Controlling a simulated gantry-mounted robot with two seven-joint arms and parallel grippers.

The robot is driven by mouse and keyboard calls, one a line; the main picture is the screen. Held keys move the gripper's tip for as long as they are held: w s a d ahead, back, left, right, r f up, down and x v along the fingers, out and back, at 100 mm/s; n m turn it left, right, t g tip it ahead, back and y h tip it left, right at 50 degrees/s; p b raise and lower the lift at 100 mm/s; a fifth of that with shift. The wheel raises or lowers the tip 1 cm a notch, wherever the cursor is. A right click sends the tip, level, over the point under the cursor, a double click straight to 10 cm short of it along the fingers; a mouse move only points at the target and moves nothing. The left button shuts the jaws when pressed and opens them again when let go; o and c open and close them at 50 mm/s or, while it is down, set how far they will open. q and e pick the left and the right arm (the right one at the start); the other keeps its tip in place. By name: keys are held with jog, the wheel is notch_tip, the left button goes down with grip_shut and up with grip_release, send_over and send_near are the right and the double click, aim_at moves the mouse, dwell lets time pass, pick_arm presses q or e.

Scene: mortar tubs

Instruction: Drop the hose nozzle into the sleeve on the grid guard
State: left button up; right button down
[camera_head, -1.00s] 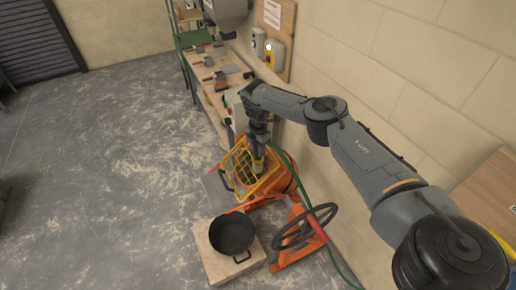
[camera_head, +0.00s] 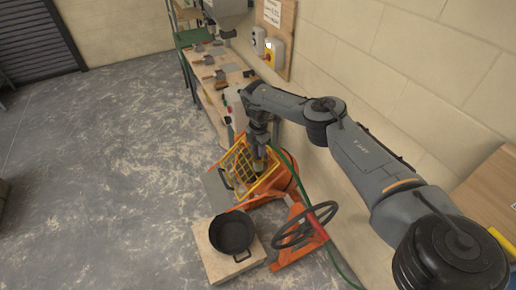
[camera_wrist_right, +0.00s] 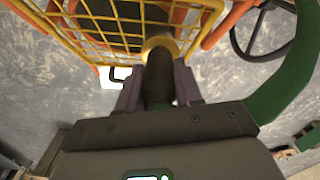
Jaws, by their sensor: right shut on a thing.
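My right gripper (camera_head: 260,150) is over the right part of the yellow grid guard (camera_head: 238,165) on the orange mixer. In the right wrist view its fingers (camera_wrist_right: 158,88) are shut on the dark hose nozzle (camera_wrist_right: 158,80), which points at the yellow bars of the guard (camera_wrist_right: 85,40). A yellow ring (camera_wrist_right: 160,45) shows around the nozzle's far end; I take it for the sleeve, but how deep the nozzle sits in it is hidden. My left gripper is not in view.
The green hose (camera_wrist_right: 292,70) curves away beside my right gripper. The mixer's black handwheel (camera_head: 306,226) and a black bucket (camera_head: 232,234) on a board (camera_head: 205,252) stand in front. A bench with tools (camera_head: 212,75) runs along the wall. Floor at left is clear.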

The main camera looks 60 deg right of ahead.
jog(key=shift+f, duration=0.1)
dwell(0.3)
jog(key=c, duration=0.7)
grip_release()
jog(key=shift+o, duration=0.2)
notch_tip(320, 180, up, 6)
jog(key=shift+f+b, duration=0.25)
jog(key=shift+b, duration=0.2)
notch_tip(320, 180, up, 4)
jog(key=shift+r+p, duration=0.1)
jog(key=shift+p, duration=0.5)
jog(key=shift+r, duration=0.55)
